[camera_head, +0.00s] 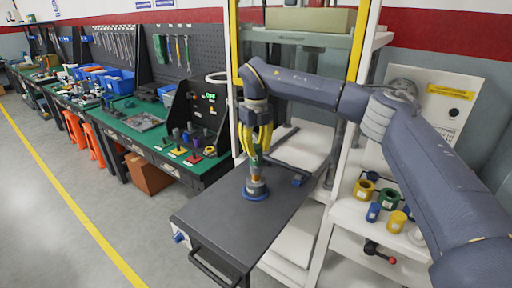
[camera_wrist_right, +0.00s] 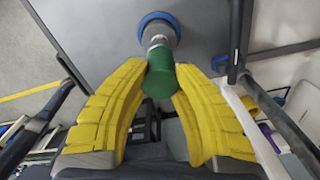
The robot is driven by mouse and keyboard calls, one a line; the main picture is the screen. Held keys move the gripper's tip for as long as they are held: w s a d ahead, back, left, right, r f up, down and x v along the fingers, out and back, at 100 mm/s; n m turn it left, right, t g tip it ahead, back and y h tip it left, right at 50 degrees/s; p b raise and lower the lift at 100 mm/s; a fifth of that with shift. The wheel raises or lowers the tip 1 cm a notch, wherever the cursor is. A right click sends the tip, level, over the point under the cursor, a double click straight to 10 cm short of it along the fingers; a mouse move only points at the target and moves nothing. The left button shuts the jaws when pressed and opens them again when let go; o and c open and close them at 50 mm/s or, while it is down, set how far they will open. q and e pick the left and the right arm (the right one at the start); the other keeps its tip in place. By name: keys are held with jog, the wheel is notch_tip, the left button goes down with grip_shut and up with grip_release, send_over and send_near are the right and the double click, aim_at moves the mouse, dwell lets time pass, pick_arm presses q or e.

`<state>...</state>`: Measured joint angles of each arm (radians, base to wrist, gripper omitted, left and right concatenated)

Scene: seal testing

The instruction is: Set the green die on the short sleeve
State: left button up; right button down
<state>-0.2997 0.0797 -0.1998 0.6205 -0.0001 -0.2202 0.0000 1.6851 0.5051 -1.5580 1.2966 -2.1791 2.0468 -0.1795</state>
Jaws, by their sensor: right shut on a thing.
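My right gripper (camera_head: 258,142) has yellow fingers and points down above the dark cart top. It is shut on a green cylinder, which I take for the green die (camera_head: 256,161). In the right wrist view the green die (camera_wrist_right: 160,78) is between the yellow fingertips (camera_wrist_right: 161,70). Beyond it is a grey metal part (camera_wrist_right: 157,42), in line with it, above a round blue base (camera_wrist_right: 165,19). In the head view the blue base (camera_head: 255,191) stands on the cart. I cannot tell whether die and grey part touch, nor which part is the short sleeve. My left gripper is out of view.
Yellow, green and blue ring-shaped parts (camera_head: 388,199) stand on a white shelf at the right. The dark cart top (camera_head: 215,215) is mostly clear. A press frame with yellow posts (camera_head: 357,40) rises behind it. Coloured plates with dark posts (camera_head: 193,158) sit on the green bench.

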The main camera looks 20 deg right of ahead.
jog(key=shift+f, duration=0.25)
dwell(0.8)
jog(key=c, duration=1.5)
grip_release()
jog(key=o, duration=0.7)
jog(key=shift+c, duration=0.2)
jog(key=shift+r, duration=0.1)
jog(key=shift+r, duration=3.6)
